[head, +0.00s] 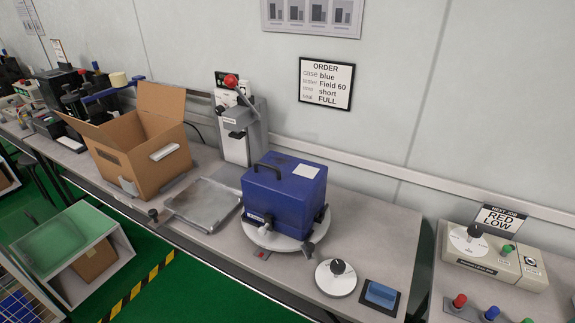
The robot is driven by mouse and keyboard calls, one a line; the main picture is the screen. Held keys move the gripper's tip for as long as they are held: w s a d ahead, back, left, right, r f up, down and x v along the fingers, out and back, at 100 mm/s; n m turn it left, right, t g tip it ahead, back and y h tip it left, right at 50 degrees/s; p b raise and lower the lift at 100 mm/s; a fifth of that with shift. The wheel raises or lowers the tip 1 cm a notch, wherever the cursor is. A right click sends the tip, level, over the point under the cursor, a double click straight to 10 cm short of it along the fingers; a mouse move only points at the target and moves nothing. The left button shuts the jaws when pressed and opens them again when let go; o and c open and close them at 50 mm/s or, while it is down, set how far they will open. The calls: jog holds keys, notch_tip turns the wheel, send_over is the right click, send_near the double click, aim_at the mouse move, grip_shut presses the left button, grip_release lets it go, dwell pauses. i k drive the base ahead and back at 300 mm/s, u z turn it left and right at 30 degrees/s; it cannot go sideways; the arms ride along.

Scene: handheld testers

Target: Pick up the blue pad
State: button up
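The blue pad (382,293) is a small flat blue block. It sits in a dark square tray (369,304) near the front right corner of the grey bench. It appears uncovered, with nothing on top of it. My gripper is not in this view.
Left of the pad is a round white dial with a black knob (337,279). A large blue case (285,193) stands on a round white plate (262,236). An open cardboard box (143,152) is further left. A gap separates the bench from a right-hand table with a control box (490,262).

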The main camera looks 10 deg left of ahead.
aim_at(382, 296)
jog(key=u, duration=1.7)
jog(key=k, duration=0.65)
jog(key=z, duration=0.95)
